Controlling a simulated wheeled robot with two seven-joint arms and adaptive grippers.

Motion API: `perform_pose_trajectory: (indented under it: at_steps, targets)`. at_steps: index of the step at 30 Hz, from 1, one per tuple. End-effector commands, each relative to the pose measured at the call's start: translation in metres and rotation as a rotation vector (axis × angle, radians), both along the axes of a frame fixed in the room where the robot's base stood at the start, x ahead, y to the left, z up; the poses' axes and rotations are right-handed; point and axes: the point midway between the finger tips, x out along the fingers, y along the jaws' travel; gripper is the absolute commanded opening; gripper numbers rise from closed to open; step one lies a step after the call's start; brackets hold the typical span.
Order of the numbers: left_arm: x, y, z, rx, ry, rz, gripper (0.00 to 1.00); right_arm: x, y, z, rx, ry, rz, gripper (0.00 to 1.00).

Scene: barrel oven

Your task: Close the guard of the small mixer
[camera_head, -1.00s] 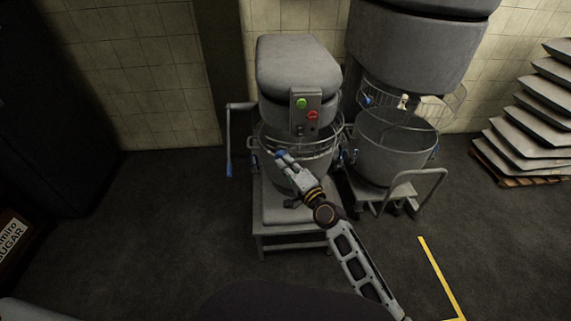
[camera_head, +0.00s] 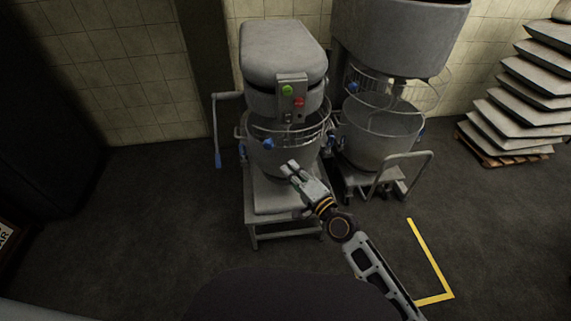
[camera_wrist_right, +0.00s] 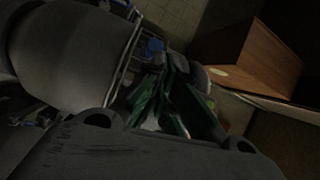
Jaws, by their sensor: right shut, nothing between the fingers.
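The small mixer (camera_head: 284,55) stands in the middle of the head view, with a green and a red button on its front. Its wire guard (camera_head: 310,136) runs across the front above the bowl. A blue knob (camera_head: 268,143) sits at the guard's front left. My right gripper (camera_head: 288,168) is shut and empty, in front of the bowl, just below and right of that knob. In the right wrist view the guard wires (camera_wrist_right: 125,65) and a blue knob (camera_wrist_right: 154,46) show beyond my dark green fingers (camera_wrist_right: 165,100). My left gripper is out of view.
A larger mixer (camera_head: 400,35) with its own wire guard and bowl stands close on the right. A metal cart handle (camera_head: 408,158) is in front of it. A lever with a blue grip (camera_head: 218,160) hangs at the small mixer's left. Stacked sacks (camera_head: 515,110) lie far right.

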Motion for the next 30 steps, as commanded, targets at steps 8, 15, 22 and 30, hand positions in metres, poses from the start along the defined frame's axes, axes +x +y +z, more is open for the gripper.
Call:
perform_pose_trajectory:
  at_steps: [8, 15, 22, 30]
  targets:
    - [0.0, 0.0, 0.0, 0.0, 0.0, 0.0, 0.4, -0.016, -0.014, -0.003, -0.003, 0.0, 0.0, 0.0]
    - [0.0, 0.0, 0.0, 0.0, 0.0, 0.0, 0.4, -0.021, -0.018, -0.002, 0.0, 0.0, 0.0, 0.0]
    - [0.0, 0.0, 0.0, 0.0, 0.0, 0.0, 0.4, -0.021, -0.018, -0.002, 0.0, 0.0, 0.0, 0.0]
    - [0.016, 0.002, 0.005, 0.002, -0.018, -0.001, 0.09, -0.025, -0.018, -0.008, 0.0, 0.016, -0.001, 0.0]
